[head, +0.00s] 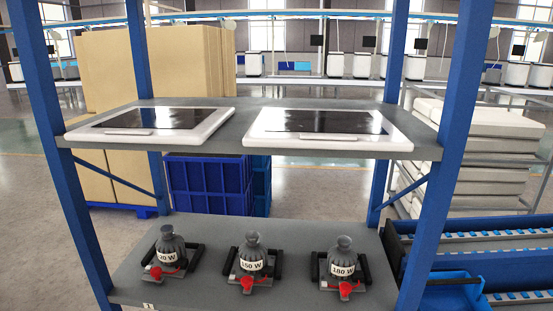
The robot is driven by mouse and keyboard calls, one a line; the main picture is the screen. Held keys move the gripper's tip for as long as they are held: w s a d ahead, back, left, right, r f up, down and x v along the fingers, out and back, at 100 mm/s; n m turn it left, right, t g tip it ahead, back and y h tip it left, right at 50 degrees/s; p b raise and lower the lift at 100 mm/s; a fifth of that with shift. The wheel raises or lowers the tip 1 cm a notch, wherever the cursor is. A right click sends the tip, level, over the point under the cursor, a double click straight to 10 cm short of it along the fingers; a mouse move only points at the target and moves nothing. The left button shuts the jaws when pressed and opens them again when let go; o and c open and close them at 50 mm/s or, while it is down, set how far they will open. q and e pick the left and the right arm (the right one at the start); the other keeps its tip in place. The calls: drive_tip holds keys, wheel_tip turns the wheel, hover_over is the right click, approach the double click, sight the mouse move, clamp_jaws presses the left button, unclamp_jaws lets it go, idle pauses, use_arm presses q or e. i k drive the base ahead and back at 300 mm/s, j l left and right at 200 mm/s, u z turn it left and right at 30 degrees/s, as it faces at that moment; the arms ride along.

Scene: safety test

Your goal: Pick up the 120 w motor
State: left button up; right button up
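Three dark grey motors stand in a row on the lower grey shelf (140,290). The left motor (171,244) has a white label that reads "20 W", with its left edge turned out of sight; it looks like the 120 W motor. The middle motor (252,244) is labelled "150 W". The right motor (344,247) is labelled "180 W". Each sits upright in a black stand with side handles and a red part in front. Neither of my grippers is in view.
An upper shelf (240,145) above the motors holds two white-framed panels, the left one (150,123) and the right one (328,127). Blue posts (65,150) frame the rack. Blue crates (208,186) stand behind. A blue conveyor (500,250) is at the right.

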sight(172, 255)
drive_tip(key=z, duration=0.3)
drive_tip(key=j+z, duration=1)
drive_tip(key=j, duration=0.3)
drive_tip(key=k+j+z, duration=0.15)
drive_tip(key=j, duration=0.3)
drive_tip(key=k+j+z, duration=0.15)
drive_tip(key=j, duration=0.3)
drive_tip(key=k+j+z, duration=0.1)
drive_tip(key=j, duration=0.35)
drive_tip(key=k+j, duration=0.15)
drive_tip(key=j, duration=0.25)
drive_tip(key=k+j, duration=0.15)
drive_tip(key=j, duration=0.2)
drive_tip(key=k+j, duration=0.1)
drive_tip(key=j, duration=0.3)
drive_tip(key=k+j, duration=0.15)
drive_tip(key=j, duration=0.2)
drive_tip(key=k+j, duration=0.15)
drive_tip(key=j, duration=0.25)
drive_tip(key=z, duration=0.05)
